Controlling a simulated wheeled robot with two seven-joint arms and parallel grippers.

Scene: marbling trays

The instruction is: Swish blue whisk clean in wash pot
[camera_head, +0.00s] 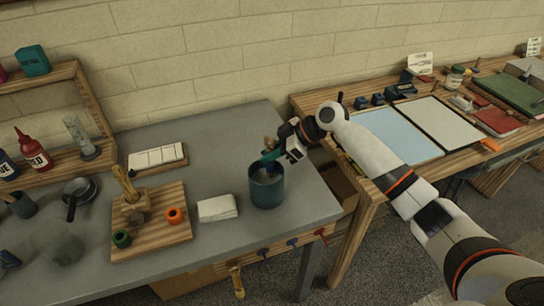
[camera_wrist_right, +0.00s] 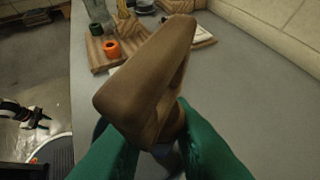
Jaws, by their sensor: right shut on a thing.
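My right gripper (camera_head: 276,154) is over the dark teal wash pot (camera_head: 267,193), which stands near the right end of the grey table. Its green fingers (camera_wrist_right: 150,150) are shut on the brown handle of the whisk (camera_wrist_right: 150,75), which fills the middle of the right wrist view. The top of the handle also shows above the fingers in the head view (camera_head: 271,143). The whisk's head points down at the pot's mouth and is mostly hidden by the gripper and the pot wall, so its depth is unclear.
A white folded cloth (camera_head: 218,208) lies left of the pot. Farther left is a wooden board (camera_head: 165,240) with a green and an orange ring (camera_head: 175,215). A wooden table (camera_head: 350,185) with flat trays stands to the right.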

